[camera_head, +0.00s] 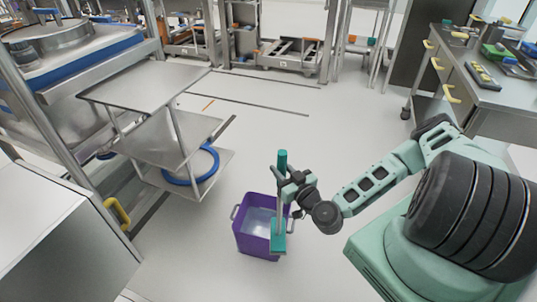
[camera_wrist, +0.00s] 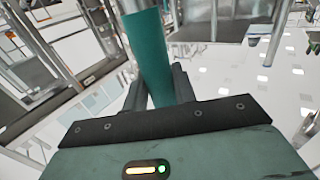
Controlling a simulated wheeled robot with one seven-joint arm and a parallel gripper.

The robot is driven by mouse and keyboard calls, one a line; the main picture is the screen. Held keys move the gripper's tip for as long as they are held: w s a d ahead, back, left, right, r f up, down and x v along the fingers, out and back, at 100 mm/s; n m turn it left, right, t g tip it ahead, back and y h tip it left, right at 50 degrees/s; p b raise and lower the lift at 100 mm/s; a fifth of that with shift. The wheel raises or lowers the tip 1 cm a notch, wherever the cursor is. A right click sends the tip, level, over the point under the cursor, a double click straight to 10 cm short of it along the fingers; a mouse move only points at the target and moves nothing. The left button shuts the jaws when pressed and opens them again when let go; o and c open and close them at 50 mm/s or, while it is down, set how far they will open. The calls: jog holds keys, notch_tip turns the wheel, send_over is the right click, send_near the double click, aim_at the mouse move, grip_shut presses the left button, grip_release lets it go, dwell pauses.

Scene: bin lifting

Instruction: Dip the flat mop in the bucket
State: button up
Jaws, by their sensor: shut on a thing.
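The purple bucket (camera_head: 241,244) stands on the floor at the centre of the head view, with pale water-like contents inside. The flat mop (camera_head: 279,237) is upright, with a teal handle top, a grey pole and a teal flat head. My gripper (camera_head: 282,189) is shut on the mop's handle below its teal top. The mop head overlaps the bucket's right side in the head view; I cannot tell whether it is inside or in front of the rim. In the wrist view the teal handle (camera_wrist: 154,55) runs between my dark fingers (camera_wrist: 165,88).
A steel trolley (camera_head: 150,87) with a blue hose coil (camera_head: 203,168) on its lower shelf stands left of the bucket. A workbench with drawers (camera_head: 480,85) is at the right. The floor behind the bucket is clear.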

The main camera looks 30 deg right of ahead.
jog(key=w+d+f+b, duration=0.2)
jog(key=w+d+b, duration=0.1)
jog(key=w+b, duration=0.45)
jog(key=w+d+f+b, duration=0.2)
jog(key=w+d+b, duration=0.1)
jog(key=w+b, duration=0.4)
notch_tip(320, 180, down, 24)
jog(key=w+b, duration=0.1)
jog(key=b, duration=1.5)
jog(key=shift+a+h, duration=0.25)
jog(key=shift+h, duration=0.15)
jog(key=shift+w+f, duration=0.1)
notch_tip(320, 180, up, 23)
jog(key=p, duration=1.8)
dwell(0.6)
